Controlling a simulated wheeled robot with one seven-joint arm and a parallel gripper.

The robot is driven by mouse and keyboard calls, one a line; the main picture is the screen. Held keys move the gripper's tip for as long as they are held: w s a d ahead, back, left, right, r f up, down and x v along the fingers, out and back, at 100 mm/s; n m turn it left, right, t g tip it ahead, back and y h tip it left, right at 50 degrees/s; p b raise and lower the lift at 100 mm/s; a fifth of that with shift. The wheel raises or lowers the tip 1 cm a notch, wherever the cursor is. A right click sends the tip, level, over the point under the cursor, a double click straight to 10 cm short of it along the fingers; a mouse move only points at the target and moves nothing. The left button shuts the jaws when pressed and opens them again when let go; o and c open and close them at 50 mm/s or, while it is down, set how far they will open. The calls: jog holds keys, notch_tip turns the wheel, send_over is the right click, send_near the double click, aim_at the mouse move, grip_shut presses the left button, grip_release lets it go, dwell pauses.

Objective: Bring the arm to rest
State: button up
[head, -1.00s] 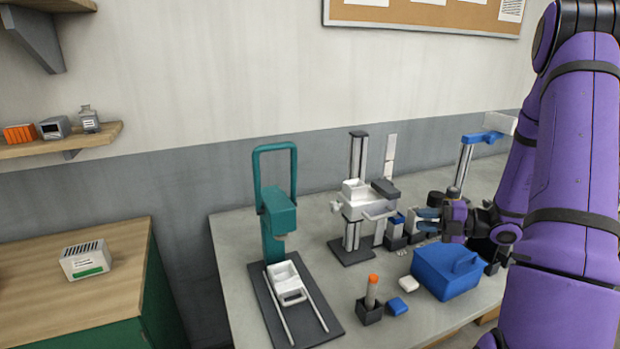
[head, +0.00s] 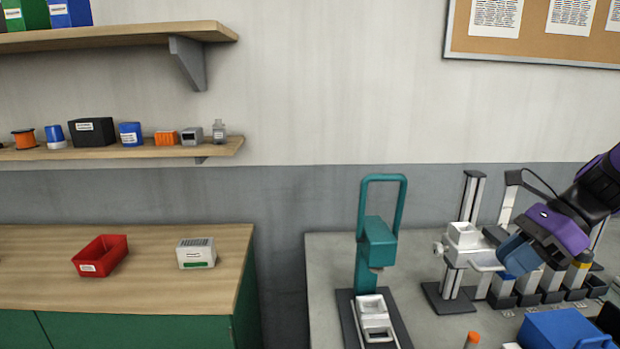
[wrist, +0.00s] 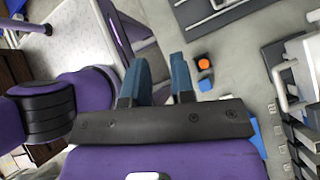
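My gripper (head: 512,256) hangs at the right of the head view, its blue fingers pointing down and left over the bench. It overlaps the white-and-grey stand (head: 462,240) in the picture; I cannot tell whether they touch. In the wrist view my gripper (wrist: 160,62) shows two blue fingers apart with a gap between them and nothing held. My purple arm enters from the right edge of the head view, bent and raised above the bench; most of it is out of frame.
A teal press (head: 379,243) stands left of the gripper on the grey bench (head: 325,265). A blue box (head: 560,330) and an orange-topped item (head: 473,338) are below. Several dark bins (head: 527,298) stand behind. A red tray (head: 100,256) sits on the wooden cabinet.

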jog(key=s+a+r+n+t+h, duration=0.1)
jog(key=s+r+n+h, duration=0.3)
jog(key=n, duration=0.6)
jog(key=s+a+r+n+t+h, duration=0.2)
jog(key=s+n, duration=0.5)
jog(key=n, duration=0.4)
notch_tip(320, 180, up, 4)
jog(key=shift+s+f+n+t+h, duration=0.25)
jog(key=shift+t+h, duration=0.55)
jog(key=shift+h, duration=0.4)
jog(key=shift+a, duration=0.1)
dwell(0.7)
